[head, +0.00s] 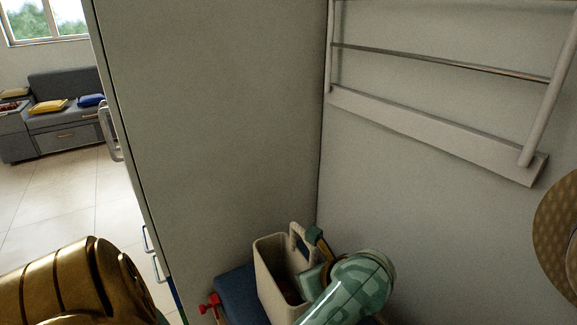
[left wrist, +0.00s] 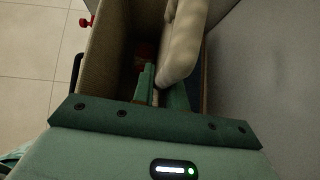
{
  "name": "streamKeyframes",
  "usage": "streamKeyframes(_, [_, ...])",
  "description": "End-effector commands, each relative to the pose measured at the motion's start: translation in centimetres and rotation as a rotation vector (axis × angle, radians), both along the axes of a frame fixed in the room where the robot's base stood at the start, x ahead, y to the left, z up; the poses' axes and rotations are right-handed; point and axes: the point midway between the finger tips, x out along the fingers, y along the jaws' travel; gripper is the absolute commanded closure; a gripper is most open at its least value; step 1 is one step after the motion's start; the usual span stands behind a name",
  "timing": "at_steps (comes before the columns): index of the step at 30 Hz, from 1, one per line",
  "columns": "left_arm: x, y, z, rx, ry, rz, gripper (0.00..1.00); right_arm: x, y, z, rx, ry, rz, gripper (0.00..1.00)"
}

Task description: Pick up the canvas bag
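The canvas bag (head: 268,285) is beige, open at the top and upright, in the nook at the bottom of the head view. Its pale handle (head: 297,232) stands up from the rim. My left gripper (head: 318,243) is at the bag's upper right side, by the handle. In the left wrist view the bag's wall (left wrist: 115,50) and the thick handle (left wrist: 184,45) show, with the green fingers (left wrist: 160,90) at either side of the handle's lower end. Whether they press on it is unclear. My right gripper is not in view.
The bag is on or beside a dark blue surface (head: 236,290), with a red knob-like thing (head: 211,305) at its left. A tall grey panel (head: 210,120) stands behind. A wall rack (head: 440,130) hangs at the right. Open tiled floor (head: 65,205) lies at the left.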

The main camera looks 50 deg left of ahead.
Motion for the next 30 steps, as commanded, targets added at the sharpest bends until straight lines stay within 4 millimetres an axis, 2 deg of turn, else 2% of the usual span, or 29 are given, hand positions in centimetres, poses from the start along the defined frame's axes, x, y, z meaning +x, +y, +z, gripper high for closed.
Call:
streamKeyframes(8, [0.0,0.0,-0.1,-0.001,0.003,0.000,1.00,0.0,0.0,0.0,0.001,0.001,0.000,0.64])
streamKeyframes(14, [0.0,0.0,1.4,-0.001,-0.001,0.001,1.00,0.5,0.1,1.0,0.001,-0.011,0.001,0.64])
streamKeyframes(17, [-0.1,0.0,3.2,-0.002,-0.004,0.001,1.00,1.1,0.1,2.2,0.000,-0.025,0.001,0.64])
streamKeyframes(24, [-0.1,0.0,9.9,-0.001,-0.008,0.001,1.00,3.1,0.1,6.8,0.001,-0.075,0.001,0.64])
streamKeyframes(30, [0.0,0.0,14.7,-0.002,-0.005,0.000,1.00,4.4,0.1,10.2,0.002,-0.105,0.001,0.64])
